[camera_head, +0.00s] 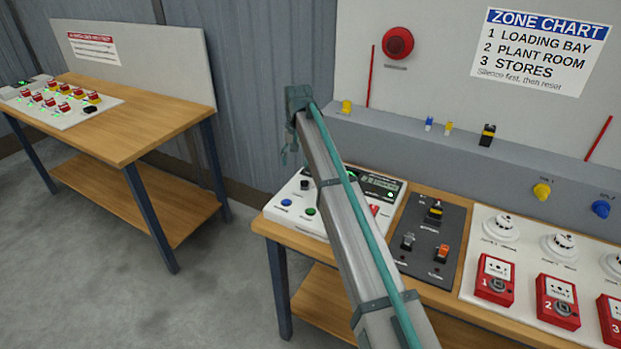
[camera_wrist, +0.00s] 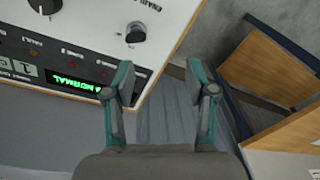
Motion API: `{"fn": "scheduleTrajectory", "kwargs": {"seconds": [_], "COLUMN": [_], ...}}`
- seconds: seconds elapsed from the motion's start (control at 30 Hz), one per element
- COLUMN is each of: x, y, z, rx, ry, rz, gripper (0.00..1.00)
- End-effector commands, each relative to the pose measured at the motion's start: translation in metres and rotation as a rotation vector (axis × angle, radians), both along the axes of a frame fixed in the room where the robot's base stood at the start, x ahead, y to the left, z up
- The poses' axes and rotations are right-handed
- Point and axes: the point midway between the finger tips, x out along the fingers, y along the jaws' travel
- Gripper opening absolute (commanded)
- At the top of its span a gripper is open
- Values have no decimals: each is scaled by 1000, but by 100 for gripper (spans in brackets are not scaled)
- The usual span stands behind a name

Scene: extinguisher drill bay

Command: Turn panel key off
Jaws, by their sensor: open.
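The white alarm panel (camera_head: 296,220) sits on the right bench, partly hidden behind my arm. A small black rotary switch (camera_head: 304,185), likely the panel key, is at its upper left. In the wrist view the panel (camera_wrist: 75,52) appears upside down, and the black switch (camera_wrist: 134,34) sits near its edge beside a label starting "ENABL". I cannot tell its on or off position. A green display (camera_wrist: 70,87) reads "NORMAL". My gripper (camera_head: 290,150) hangs near the panel's back left, apart from the switch. In the wrist view my gripper (camera_wrist: 160,75) is open and empty, its left finger overlapping the panel.
A dark switch plate (camera_head: 430,240) and several red call points (camera_head: 496,279) lie right of the panel. A grey ledge (camera_head: 510,160) with small tags runs behind. Another bench (camera_head: 140,115) stands left, with clear floor (camera_head: 215,285) between.

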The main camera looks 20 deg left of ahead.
Motion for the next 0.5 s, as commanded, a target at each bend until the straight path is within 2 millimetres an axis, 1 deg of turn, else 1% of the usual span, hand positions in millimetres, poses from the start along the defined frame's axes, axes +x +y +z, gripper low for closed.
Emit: {"fn": "scheduleTrajectory", "kwargs": {"seconds": [0.03,0.1,0.2,0.27,0.37,0.5], "x": [7,8,7,7,6,6], "y": [-8,-17,-23,-24,-24,-24], "z": [12,21,24,20,8,-14], "rx": [-33,-66,-87,-90,-90,-89], "ry": [11,25,34,36,37,37], "rz": [13,27,37,38,37,36], "gripper": [56,56,56,56,56,56]}}
